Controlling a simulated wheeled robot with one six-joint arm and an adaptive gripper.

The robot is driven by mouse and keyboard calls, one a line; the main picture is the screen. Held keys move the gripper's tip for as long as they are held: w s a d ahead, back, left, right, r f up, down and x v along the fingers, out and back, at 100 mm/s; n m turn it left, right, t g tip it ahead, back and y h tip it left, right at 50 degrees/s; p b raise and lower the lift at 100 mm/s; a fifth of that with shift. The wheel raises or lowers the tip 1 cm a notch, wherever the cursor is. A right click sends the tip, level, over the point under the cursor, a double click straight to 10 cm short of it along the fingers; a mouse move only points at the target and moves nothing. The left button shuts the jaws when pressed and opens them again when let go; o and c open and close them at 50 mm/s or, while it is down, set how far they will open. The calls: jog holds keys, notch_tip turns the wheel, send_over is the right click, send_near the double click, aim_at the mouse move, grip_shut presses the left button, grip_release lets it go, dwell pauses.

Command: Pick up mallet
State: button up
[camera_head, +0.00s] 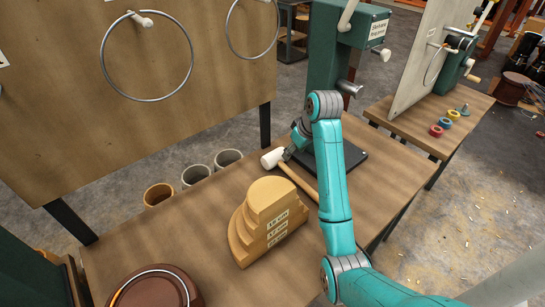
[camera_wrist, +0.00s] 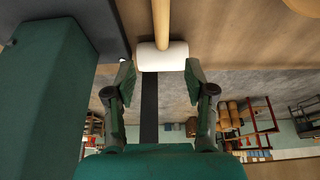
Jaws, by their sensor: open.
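The mallet has a white head (camera_head: 272,158) and a light wooden handle (camera_head: 299,181). It lies on the wooden workbench (camera_head: 385,178), and my arm hides part of the handle. My gripper (camera_head: 288,153) is right at the mallet head in the head view. In the wrist view the white head (camera_wrist: 162,57) lies between and just beyond the two open fingertips of my gripper (camera_wrist: 160,76), with the handle (camera_wrist: 161,20) running up the picture. I cannot tell whether either finger touches the head.
A stepped wooden block (camera_head: 262,222) stands in front of the mallet. A dark flat base (camera_head: 350,157) and green machine (camera_head: 335,60) are behind my arm. A brown round drum piece (camera_head: 150,290) sits at the near left. A board with metal hoops (camera_head: 130,75) rises at left.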

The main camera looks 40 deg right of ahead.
aim_at(283, 164)
jog(key=shift+w+f, duration=0.25)
jog(key=x, duration=1)
jog(key=shift+w+a, duration=0.1)
jog(key=shift+a, duration=0.1)
grip_shut()
